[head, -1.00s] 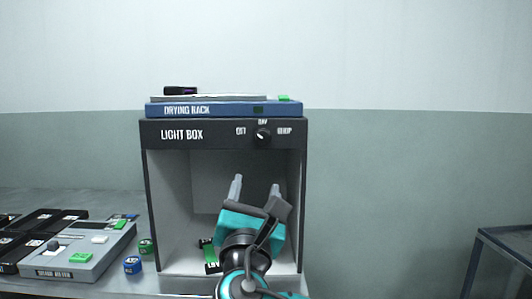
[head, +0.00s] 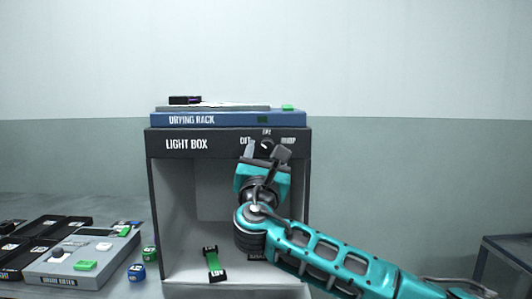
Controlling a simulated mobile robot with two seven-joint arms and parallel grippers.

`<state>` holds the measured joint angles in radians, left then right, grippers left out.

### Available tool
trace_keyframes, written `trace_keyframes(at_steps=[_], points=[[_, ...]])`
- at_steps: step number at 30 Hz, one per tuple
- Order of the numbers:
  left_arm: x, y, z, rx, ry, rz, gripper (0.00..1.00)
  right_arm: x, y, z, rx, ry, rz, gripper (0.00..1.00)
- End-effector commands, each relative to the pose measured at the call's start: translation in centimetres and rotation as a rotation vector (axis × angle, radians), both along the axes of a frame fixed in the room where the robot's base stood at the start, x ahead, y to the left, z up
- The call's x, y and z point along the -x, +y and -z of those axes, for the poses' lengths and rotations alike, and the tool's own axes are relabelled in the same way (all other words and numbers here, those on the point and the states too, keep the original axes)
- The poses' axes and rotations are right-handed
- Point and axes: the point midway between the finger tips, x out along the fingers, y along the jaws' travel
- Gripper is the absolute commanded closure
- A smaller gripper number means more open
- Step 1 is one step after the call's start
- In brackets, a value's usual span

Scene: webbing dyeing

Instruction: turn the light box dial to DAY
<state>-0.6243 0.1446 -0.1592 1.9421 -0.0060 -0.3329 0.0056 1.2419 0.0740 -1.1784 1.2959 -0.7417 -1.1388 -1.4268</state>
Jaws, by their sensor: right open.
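The light box (head: 188,145) is a dark-fronted open cabinet on the counter. Its black dial (head: 267,144) sits on the front panel, among markings at its left, top and right; the top one appears to be DAY. The dial is partly hidden by my gripper, and its pointer setting cannot be made out. My right gripper (head: 266,151) is open, with its fingers pointing up at the panel, one on each side of the dial's lower part. I cannot tell whether they touch it. My left gripper is not in view.
A blue drying rack (head: 225,119) lies on top of the light box. A black-ended green strip (head: 212,263) lies inside the box. A grey device (head: 80,262) and small blue (head: 137,272) and green (head: 149,254) rolls stand to the left.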

Motion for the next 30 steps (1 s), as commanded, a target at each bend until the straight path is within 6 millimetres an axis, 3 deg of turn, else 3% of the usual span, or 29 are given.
trace_keyframes(at_steps=[11,27,30], points=[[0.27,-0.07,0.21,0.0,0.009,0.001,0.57,-0.47,-0.05,-0.18,-0.001,0.0,-0.001,0.41],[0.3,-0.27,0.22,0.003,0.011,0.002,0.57,-0.45,-0.07,-0.14,0.0,0.0,0.0,0.92],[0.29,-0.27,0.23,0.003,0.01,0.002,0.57,-0.45,-0.08,-0.14,0.0,0.0,0.001,0.97]])
